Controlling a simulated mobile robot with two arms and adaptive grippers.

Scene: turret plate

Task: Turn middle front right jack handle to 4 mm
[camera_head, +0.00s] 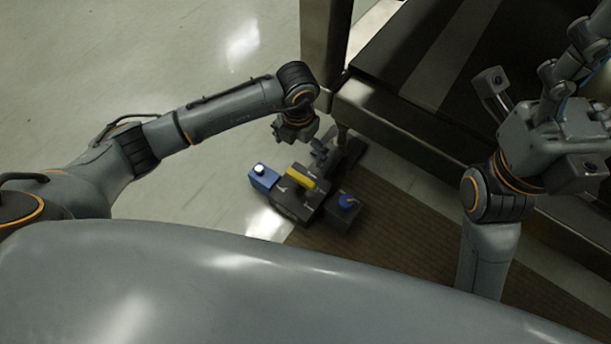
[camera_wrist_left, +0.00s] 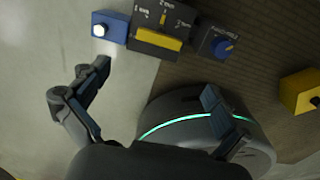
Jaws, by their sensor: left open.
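A black control box (camera_head: 310,197) with a raised yellow bar (camera_head: 300,178) sits low beside the machine. My left gripper (camera_head: 318,151) is just beyond the box in the head view. In the left wrist view its fingers (camera_wrist_left: 157,80) are spread wide with nothing between them. My right gripper (camera_head: 580,60) is at the upper right, its jaws unclear.
A blue box with a white button (camera_wrist_left: 102,26) adjoins the black box; a dark box with a blue knob (camera_wrist_left: 222,46) is on the other side. A yellow box (camera_wrist_left: 302,90) lies farther right. The dark machine frame (camera_head: 400,125) rises behind. Pale floor is clear left.

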